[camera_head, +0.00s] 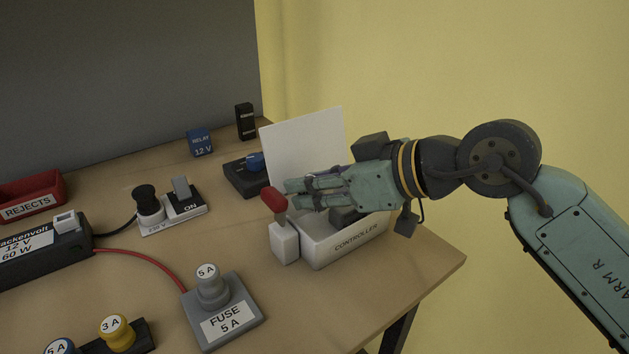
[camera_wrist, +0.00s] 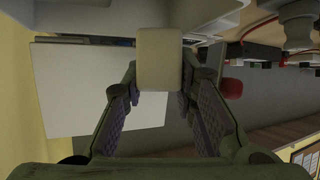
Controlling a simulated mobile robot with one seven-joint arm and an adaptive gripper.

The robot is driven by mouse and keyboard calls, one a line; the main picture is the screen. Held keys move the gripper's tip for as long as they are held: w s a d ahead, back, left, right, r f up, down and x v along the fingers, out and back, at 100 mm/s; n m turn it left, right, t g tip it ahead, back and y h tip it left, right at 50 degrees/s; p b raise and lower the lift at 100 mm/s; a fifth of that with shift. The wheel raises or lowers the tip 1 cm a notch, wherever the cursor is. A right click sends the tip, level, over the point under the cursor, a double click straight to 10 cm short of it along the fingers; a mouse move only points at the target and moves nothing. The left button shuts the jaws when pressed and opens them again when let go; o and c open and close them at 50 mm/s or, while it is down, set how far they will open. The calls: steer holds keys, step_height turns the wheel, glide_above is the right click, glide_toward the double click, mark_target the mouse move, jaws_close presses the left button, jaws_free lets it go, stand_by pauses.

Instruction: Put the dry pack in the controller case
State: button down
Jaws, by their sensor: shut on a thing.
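The controller case (camera_head: 348,243) is a white box labelled CONTROLLER near the table's right edge. Its white panel (camera_head: 305,145) stands upright behind it. My gripper (camera_head: 290,193) reaches in level from the right, its fingertips above the left part of the case. In the wrist view my fingers are closed around a plain cream block (camera_wrist: 160,60), which appears to be the dry pack. My fingers hide the block in the head view. A dark grey part (camera_head: 346,215) shows inside the case under my gripper. The panel also fills the left of the wrist view (camera_wrist: 75,90).
A red-topped lever (camera_head: 273,199) on a white block (camera_head: 284,242) stands beside my fingertips at the case's left end. A black unit (camera_head: 243,180) lies behind. A grey fuse base (camera_head: 222,315), a socket strip (camera_head: 172,215) and a red rejects tray (camera_head: 28,197) are farther left.

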steer(key=shift+f+b, duration=0.4)
steer(key=shift+b, duration=0.1)
steer(key=shift+f, duration=0.2)
steer(key=c, duration=1.3)
jaws_free()
steer(key=shift+r, duration=0.15)
steer(key=shift+r, duration=0.25)
steer(key=b+v, duration=0.1)
steer(key=v, duration=1.1)
steer(key=shift+r, duration=0.25)
